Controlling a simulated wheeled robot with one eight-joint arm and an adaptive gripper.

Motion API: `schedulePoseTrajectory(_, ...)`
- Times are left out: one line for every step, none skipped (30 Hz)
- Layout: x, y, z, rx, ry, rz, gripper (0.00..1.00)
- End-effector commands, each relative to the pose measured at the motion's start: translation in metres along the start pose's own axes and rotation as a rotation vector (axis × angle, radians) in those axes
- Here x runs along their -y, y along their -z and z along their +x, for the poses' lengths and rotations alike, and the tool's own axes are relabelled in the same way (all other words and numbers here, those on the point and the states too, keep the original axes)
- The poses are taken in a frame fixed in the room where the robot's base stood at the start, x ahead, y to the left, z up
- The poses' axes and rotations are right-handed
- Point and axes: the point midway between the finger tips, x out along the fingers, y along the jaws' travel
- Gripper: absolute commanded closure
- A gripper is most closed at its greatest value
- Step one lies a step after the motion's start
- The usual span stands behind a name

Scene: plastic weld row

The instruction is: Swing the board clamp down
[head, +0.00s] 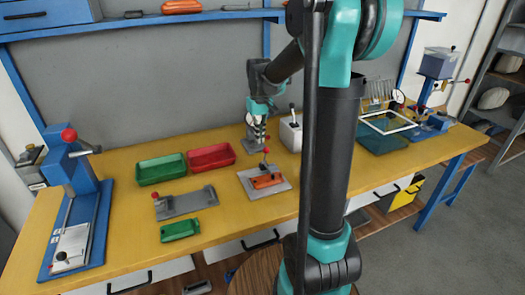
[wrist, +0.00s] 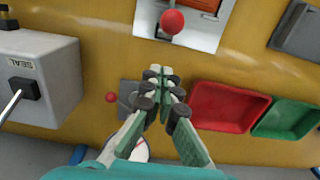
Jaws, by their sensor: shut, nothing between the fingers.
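Which fixture is the board clamp is not certain. A light plate (head: 281,189) on the bench carries an orange part (head: 267,181) and a lever with a red ball, standing up in the head view. In the wrist view this red ball (wrist: 172,22) and the orange part (wrist: 198,4) are at the top. A small grey fixture (head: 256,148) with another red ball (wrist: 111,98) stands near the wall. My gripper (head: 258,135) is shut and empty over this grey fixture. Its fingers (wrist: 160,76) partly hide the fixture in the wrist view; contact cannot be told.
A white sealing box (head: 291,133) stands close right of my gripper in the head view. Red (head: 211,157) and green (head: 161,168) trays lie to the left.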

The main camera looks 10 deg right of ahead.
Motion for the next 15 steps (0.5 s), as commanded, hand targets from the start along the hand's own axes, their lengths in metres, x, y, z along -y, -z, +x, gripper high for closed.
schedulePoseTrajectory(0.000, 0.000, -0.005, 0.000, 0.000, 0.000, 1.00)
schedulePoseTrajectory(0.000, 0.000, -0.008, 0.000, 0.000, 0.000, 1.00)
schedulePoseTrajectory(0.000, 0.000, -0.011, 0.000, 0.000, 0.000, 1.00)
schedulePoseTrajectory(0.000, 0.000, -0.014, 0.000, 0.000, 0.000, 1.00)
schedulePoseTrajectory(0.000, 0.000, -0.017, 0.000, 0.000, 0.000, 1.00)
schedulePoseTrajectory(0.000, 0.000, -0.020, 0.000, 0.000, 0.000, 1.00)
schedulePoseTrajectory(0.000, 0.000, -0.023, 0.000, 0.000, 0.000, 1.00)
schedulePoseTrajectory(0.000, 0.000, -0.026, 0.000, 0.000, 0.000, 1.00)
schedulePoseTrajectory(0.000, 0.000, -0.029, 0.000, 0.000, 0.000, 1.00)
schedulePoseTrajectory(0.000, 0.000, -0.032, 0.000, 0.000, 0.000, 1.00)
schedulePoseTrajectory(0.000, -0.001, -0.035, 0.000, 0.000, 0.000, 1.00)
schedulePoseTrajectory(0.000, 0.000, -0.038, 0.000, 0.000, 0.000, 1.00)
schedulePoseTrajectory(0.000, 0.000, -0.041, 0.000, 0.000, 0.000, 1.00)
schedulePoseTrajectory(0.000, 0.000, -0.044, 0.000, 0.000, 0.000, 1.00)
schedulePoseTrajectory(0.000, 0.000, -0.047, 0.000, 0.000, 0.000, 1.00)
